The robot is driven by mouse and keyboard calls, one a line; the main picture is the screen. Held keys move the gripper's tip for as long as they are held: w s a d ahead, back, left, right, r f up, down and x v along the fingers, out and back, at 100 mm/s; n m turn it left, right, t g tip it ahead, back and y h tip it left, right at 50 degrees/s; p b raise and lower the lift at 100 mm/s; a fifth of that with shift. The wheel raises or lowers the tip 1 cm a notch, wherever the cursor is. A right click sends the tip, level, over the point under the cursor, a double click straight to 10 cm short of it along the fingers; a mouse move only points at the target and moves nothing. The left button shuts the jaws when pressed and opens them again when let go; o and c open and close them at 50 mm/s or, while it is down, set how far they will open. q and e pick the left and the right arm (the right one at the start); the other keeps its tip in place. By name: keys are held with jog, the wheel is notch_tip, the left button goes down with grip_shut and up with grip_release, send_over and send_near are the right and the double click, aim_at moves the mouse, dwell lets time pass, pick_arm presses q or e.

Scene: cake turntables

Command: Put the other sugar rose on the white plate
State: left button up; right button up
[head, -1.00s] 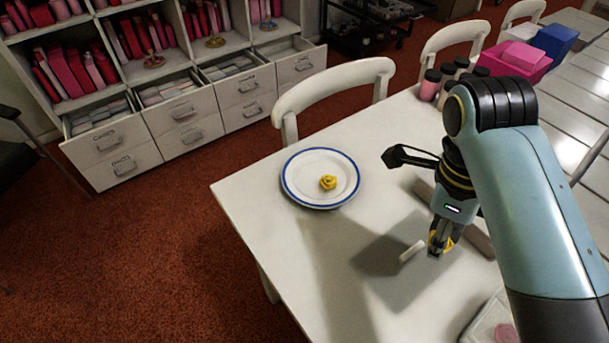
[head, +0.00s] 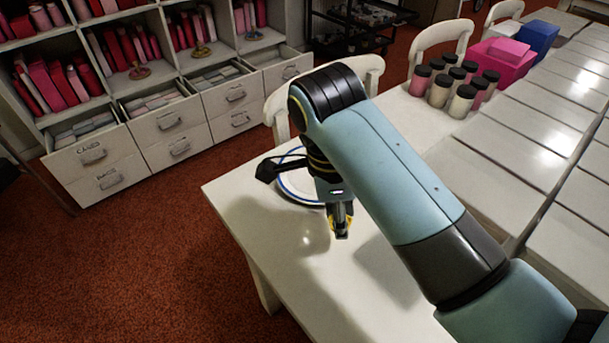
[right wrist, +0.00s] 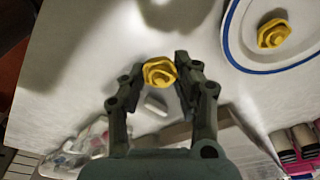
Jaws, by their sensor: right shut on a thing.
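A yellow sugar rose (right wrist: 159,72) is held between the fingertips of my right gripper (right wrist: 155,80). In the head view the right gripper (head: 341,226) hangs above the table, just in front of the plate, with a bit of yellow showing at its tips. The white plate with a blue rim (right wrist: 236,52) lies to the right of the gripper in the right wrist view. Another yellow rose (right wrist: 273,33) rests on that plate. In the head view my arm hides most of the plate (head: 288,186) and the rose on it. My left gripper is not in view.
Several dark-lidded jars (head: 440,90) and a pink box (head: 497,62) stand at the back right. A white chair (head: 275,105) stands behind the table. The table's front left (head: 260,225) is clear.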

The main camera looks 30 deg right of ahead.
jog(key=w+d+n, duration=0.1)
jog(key=n, duration=0.3)
jog(key=w+d+n+t, duration=0.1)
jog(key=d+n, duration=0.1)
jog(key=n, duration=0.2)
jog(key=w+d+n, duration=0.1)
jog(key=n, duration=0.3)
jog(key=shift+d+t+p, duration=0.35)
jog(key=shift+t+p, duration=0.05)
jog(key=w+d+r+n+t+y+p, duration=0.15)
jog(key=w+d+r+n+p, duration=0.35)
jog(key=n, duration=1)
jog(key=n+b, duration=0.3)
send_over(308, 168)
jog(key=shift+g+y, duration=0.35)
jog(key=f, duration=0.5)
jog(key=shift+s+d+f, duration=0.1)
jog(key=shift+s+d, duration=0.05)
jog(key=shift+s, duration=0.05)
jog(key=shift+w+f, duration=0.1)
jog(key=shift+f, duration=1.95)
